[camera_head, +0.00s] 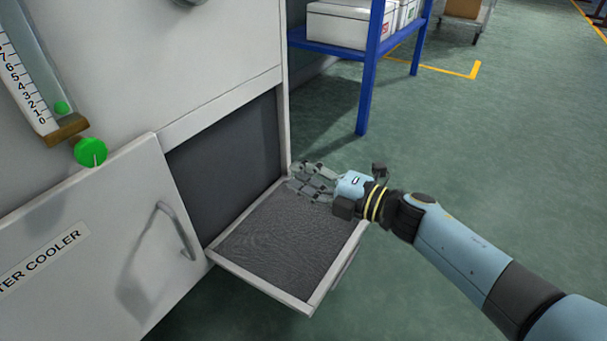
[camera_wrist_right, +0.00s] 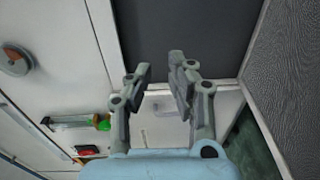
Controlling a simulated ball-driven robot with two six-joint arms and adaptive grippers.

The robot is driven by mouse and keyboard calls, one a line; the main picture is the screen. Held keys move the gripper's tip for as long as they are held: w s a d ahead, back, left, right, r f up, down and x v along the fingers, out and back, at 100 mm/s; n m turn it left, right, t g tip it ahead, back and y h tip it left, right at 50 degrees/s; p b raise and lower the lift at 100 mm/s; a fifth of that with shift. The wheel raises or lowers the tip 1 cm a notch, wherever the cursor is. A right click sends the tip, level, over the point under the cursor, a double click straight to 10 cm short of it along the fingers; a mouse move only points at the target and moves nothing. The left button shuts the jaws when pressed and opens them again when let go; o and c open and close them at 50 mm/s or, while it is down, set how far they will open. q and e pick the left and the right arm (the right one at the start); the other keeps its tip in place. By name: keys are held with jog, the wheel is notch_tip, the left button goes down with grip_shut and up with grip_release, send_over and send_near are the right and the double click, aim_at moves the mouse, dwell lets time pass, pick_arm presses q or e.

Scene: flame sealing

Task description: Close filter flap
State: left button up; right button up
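The filter flap (camera_head: 283,240) is a light-framed panel with grey mesh, tilted out below a dark opening (camera_head: 228,155) in the white cabinet. In the right wrist view the mesh of the flap (camera_wrist_right: 295,75) fills the right side. My right gripper (camera_head: 304,182) is over the flap's far edge, near the right side of the opening. In the right wrist view its two fingers (camera_wrist_right: 160,72) are apart with nothing between them, in front of the dark opening (camera_wrist_right: 195,30). I cannot tell whether it touches the flap. My left gripper is out of view.
Left of the opening is a white door with a grey handle (camera_head: 177,230) and a cooler label (camera_head: 42,262). A scale gauge (camera_head: 28,85) and green knob (camera_head: 91,151) are above it. A blue shelf (camera_head: 372,60) stands behind. Green floor (camera_head: 490,140) at right is clear.

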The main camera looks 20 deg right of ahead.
jog(key=v, duration=1.2)
